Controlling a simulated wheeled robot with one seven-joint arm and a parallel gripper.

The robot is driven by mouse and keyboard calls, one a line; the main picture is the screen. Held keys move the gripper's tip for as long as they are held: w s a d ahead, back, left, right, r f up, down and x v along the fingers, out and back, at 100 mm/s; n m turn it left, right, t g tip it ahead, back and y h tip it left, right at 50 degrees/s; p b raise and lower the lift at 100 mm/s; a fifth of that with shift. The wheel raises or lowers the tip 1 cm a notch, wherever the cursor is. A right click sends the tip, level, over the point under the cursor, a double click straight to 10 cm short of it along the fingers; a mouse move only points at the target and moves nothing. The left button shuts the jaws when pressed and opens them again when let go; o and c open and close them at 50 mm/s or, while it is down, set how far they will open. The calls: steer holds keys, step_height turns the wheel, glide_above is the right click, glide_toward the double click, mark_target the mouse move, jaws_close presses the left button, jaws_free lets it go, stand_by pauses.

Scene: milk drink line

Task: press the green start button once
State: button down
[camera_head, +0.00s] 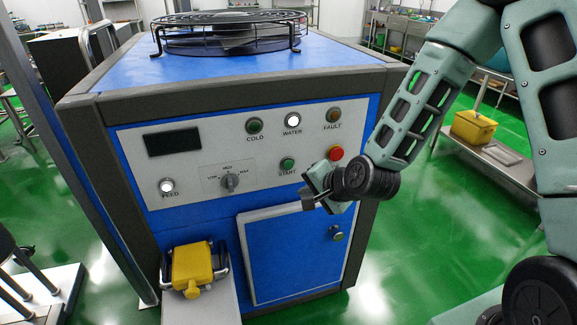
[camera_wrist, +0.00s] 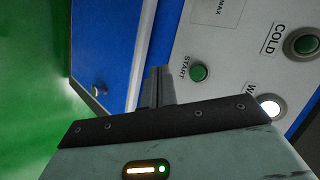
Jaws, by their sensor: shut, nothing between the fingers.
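The green start button (camera_head: 287,164) is on the light grey control panel of the blue machine, above its START label. It also shows in the wrist view (camera_wrist: 199,72), where the panel appears turned. My gripper (camera_head: 308,202) is shut and empty. In the head view it is below and slightly right of the button, in front of the panel's lower edge. In the wrist view the closed fingertips (camera_wrist: 158,70) are left of the button and apart from it in the picture. The distance from fingertips to panel is hard to tell.
Around the button are a red button (camera_head: 335,153), the COLD (camera_head: 254,126), WATER (camera_head: 292,120) and FAULT (camera_head: 333,116) indicators, a selector knob (camera_head: 229,182) and the lit FEED button (camera_head: 167,186). A blue door (camera_head: 290,255) is below. A yellow container (camera_head: 192,265) stands at the front left.

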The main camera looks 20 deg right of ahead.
glide_toward(287, 169)
steer(key=shift+w+a+f, duration=0.3)
steer(key=shift+w+f, duration=0.15)
steer(key=shift+f, duration=0.3)
steer(key=shift+w+a+f, duration=0.3)
steer(key=shift+w+f, duration=0.15)
steer(key=shift+f, duration=0.3)
steer(key=shift+w+a+f, duration=0.3)
steer(key=shift+w+f, duration=0.1)
steer(key=shift+f, duration=0.35)
stand_by(0.3)
steer(key=shift+w+p, duration=0.3)
steer(key=shift+w, duration=0.1)
steer(key=shift+w, duration=0.45)
stand_by(0.6)
stand_by(0.3)
steer(key=shift+s, duration=0.85)
steer(key=shift+s, duration=2.5)
